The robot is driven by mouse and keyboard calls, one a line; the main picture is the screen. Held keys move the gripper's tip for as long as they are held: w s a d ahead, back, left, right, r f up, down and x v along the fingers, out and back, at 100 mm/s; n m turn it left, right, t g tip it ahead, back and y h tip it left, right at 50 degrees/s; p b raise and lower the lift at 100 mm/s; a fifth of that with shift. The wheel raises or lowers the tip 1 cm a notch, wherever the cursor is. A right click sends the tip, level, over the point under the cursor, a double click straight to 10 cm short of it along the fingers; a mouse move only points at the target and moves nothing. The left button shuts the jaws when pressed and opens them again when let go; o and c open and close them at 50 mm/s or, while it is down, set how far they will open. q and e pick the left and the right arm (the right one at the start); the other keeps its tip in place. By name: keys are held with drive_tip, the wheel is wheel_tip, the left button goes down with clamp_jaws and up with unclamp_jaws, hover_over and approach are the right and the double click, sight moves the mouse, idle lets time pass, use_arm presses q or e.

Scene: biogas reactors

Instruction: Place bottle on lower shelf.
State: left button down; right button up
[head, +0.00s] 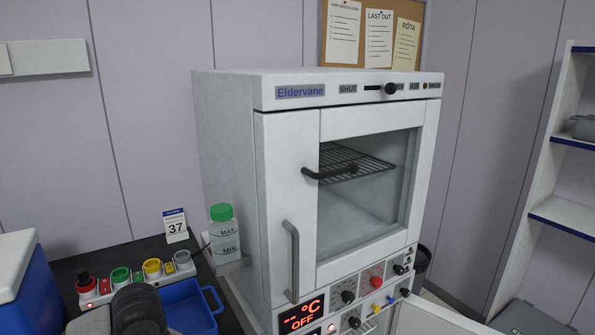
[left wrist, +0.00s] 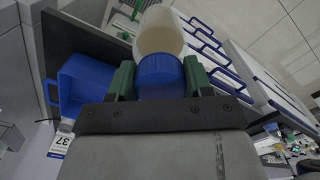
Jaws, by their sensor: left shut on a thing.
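In the left wrist view, my left gripper (left wrist: 158,80) is shut on a bottle (left wrist: 160,32) with a ribbed blue cap (left wrist: 160,72). Its dark green fingers sit on either side of the cap. In the head view, a white Eldervane cabinet (head: 225,150) stands in the middle. A wire shelf (head: 350,163) shows through its window; a lower shelf inside is not clearly visible. The held bottle and my right gripper are not seen in the head view.
A green-capped MAX/MIN bottle (head: 224,238) sits on the cabinet's left side. A blue tray (head: 190,305), a row of coloured knobs (head: 136,275) and a blue box (head: 25,290) are at lower left. An open shelf unit (head: 565,215) stands at right.

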use_arm(q)
drive_tip(key=s+d+f+m, duration=0.1)
drive_tip(key=s+d+m, duration=0.2)
drive_tip(key=m, duration=1)
drive_tip(key=shift+s+f+m, duration=0.2)
drive_tip(key=shift+s+m, duration=0.1)
drive_tip(key=shift+s, duration=0.7)
drive_tip(key=shift+d, duration=0.1)
